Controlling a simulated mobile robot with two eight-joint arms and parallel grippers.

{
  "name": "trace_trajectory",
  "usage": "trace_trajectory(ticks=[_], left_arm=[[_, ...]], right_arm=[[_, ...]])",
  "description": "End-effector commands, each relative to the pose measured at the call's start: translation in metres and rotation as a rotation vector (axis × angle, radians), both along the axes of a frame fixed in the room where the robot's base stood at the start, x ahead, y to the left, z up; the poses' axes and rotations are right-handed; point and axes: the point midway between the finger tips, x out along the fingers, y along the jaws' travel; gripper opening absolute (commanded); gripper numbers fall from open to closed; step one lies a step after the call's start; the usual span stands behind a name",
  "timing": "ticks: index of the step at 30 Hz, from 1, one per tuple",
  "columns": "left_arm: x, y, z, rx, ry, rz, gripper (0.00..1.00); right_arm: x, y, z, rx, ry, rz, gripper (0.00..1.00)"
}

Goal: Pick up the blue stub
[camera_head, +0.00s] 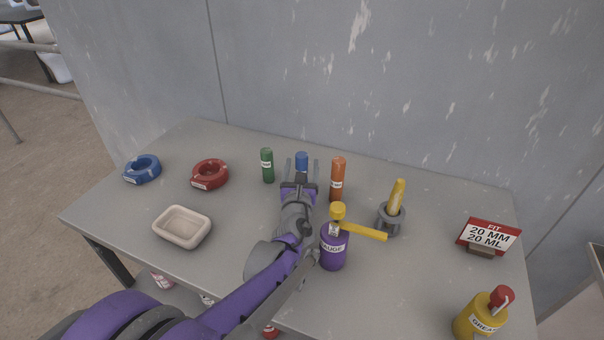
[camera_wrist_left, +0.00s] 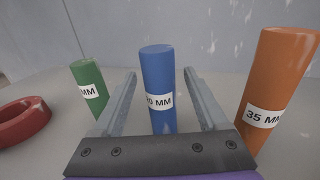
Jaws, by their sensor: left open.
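The blue stub (camera_head: 302,159) stands upright on the grey table, mostly hidden behind my left gripper in the head view. In the left wrist view the blue stub (camera_wrist_left: 159,85) has a white label, partly cut off, that ends in "0 MM". My left gripper (camera_head: 302,168) is open, with one finger on each side of the stub. In the left wrist view the left gripper (camera_wrist_left: 161,82) shows a gap between each finger and the stub. My right gripper is not in view.
A green stub (camera_head: 267,165) stands left of the blue one, an orange stub (camera_head: 338,179) right. A purple bottle (camera_head: 334,246) stands close beside my left arm.

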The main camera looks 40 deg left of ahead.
Motion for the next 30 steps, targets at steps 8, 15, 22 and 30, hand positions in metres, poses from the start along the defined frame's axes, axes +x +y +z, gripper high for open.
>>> trace_trajectory(ticks=[8, 15, 22, 30], left_arm=[[0.000, 0.000, 0.000, 0.000, 0.000, 0.000, 0.29], [0.000, -0.001, 0.000, 0.000, 0.000, 0.000, 0.00], [0.000, 0.000, 0.000, 0.000, 0.000, 0.000, 0.00], [-0.001, 0.000, 0.032, 0.000, -0.001, 0.000, 0.00]], right_arm=[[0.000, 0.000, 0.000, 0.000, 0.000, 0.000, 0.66], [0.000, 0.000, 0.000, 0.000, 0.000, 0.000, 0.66], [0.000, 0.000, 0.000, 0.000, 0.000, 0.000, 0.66], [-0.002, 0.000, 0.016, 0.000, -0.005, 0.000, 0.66]])
